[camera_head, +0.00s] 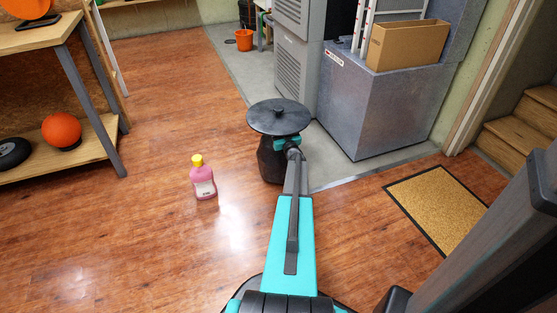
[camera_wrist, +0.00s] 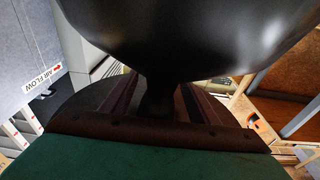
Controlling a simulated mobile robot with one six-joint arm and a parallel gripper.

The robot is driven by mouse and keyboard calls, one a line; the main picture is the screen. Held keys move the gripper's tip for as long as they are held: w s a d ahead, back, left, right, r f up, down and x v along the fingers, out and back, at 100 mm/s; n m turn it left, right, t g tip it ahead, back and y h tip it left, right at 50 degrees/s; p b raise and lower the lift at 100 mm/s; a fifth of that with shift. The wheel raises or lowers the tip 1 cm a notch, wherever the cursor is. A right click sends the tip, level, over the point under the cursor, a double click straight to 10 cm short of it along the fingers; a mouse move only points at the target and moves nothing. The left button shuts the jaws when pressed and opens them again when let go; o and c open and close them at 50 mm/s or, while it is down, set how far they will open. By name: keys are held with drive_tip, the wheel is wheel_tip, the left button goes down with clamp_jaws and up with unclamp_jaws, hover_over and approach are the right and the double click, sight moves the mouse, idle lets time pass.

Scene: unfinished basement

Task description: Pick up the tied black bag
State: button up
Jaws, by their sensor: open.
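The tied black bag (camera_head: 268,160) appears to stand upright on the wooden floor near the middle of the head view. A wide dark disc (camera_head: 268,118) with a small knob sits above its body and hides part of it; it looks like the bag's flared top. In the wrist view the bag's rounded body (camera_wrist: 185,35) fills the top and narrows to a dark neck (camera_wrist: 158,102). My gripper (camera_head: 287,146) is at the neck, just under the disc. Its jaws (camera_wrist: 158,88) are open, with one finger on each side of the neck. Contact cannot be seen.
A pink bottle with a yellow cap (camera_head: 203,182) stands on the floor left of the bag. A grey metal unit (camera_head: 375,115) bearing a cardboard box (camera_head: 408,46) is close behind right. A doormat (camera_head: 440,205) lies right. A workbench (camera_head: 75,160) stands left. Floor between is clear.

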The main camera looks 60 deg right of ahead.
drive_tip(key=shift+x, duration=1.25)
drive_tip(key=shift+c, duration=0.2)
clamp_jaws()
